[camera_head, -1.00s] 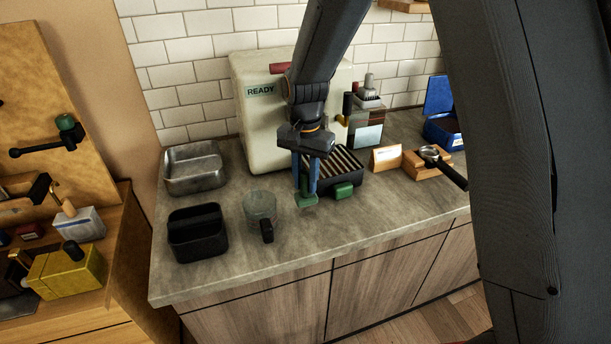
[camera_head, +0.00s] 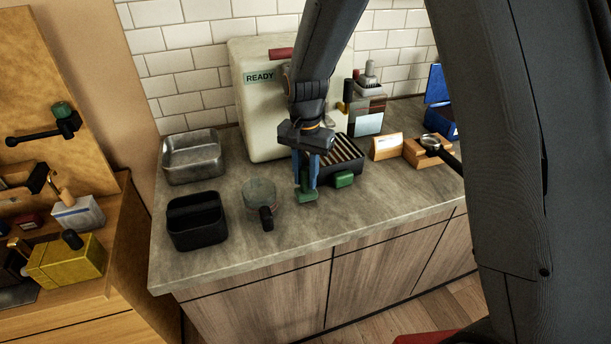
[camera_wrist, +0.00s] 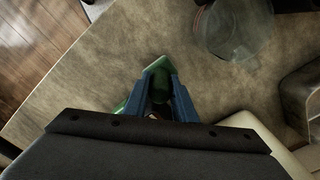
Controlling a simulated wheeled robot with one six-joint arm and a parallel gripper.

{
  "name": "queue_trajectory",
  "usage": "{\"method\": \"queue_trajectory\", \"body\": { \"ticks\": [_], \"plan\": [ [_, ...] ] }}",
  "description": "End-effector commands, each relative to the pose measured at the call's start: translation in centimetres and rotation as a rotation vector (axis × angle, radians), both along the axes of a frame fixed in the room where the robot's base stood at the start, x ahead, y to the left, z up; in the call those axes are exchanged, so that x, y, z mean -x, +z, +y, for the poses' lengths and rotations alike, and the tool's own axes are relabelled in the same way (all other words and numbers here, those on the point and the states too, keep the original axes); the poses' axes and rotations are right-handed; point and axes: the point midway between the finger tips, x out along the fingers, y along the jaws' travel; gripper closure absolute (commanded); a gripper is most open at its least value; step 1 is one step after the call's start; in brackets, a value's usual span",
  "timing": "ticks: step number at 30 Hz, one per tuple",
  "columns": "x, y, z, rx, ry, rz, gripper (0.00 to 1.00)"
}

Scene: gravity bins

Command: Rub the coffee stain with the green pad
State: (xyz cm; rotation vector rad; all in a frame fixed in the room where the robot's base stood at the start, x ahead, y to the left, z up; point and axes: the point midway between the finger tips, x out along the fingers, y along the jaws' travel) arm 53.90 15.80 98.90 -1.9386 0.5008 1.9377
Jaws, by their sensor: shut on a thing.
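My gripper (camera_head: 306,184), with blue fingers, is shut on the green pad (camera_head: 307,195) and points down at the grey counter. The pad is at or just above the countertop, in front of the ridged drip tray; I cannot tell whether it touches. In the wrist view the green pad (camera_wrist: 157,64) shows between and beyond the blue fingers (camera_wrist: 160,92). I cannot make out the coffee stain in either view; the pad and gripper may hide it.
A glass jug (camera_head: 259,193) with a black handle stands close left of the pad. A black bin (camera_head: 197,235) and steel pan (camera_head: 165,170) are farther left. The coffee machine (camera_head: 256,110) and drip tray (camera_head: 338,172) are behind. The counter in front is clear.

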Motion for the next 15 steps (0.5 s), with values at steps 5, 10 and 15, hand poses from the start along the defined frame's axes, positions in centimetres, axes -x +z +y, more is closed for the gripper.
{"method": "queue_trajectory", "body": {
  "ticks": [5, 10, 15],
  "plan": [
    [-0.01, -0.18, 0.00, 0.000, 0.000, 0.000, 1.00],
    [-0.01, -0.41, 0.00, 0.000, 0.000, 0.000, 1.00],
    [-0.01, -0.65, 0.01, 0.000, 0.000, 0.000, 1.00]
  ]
}}
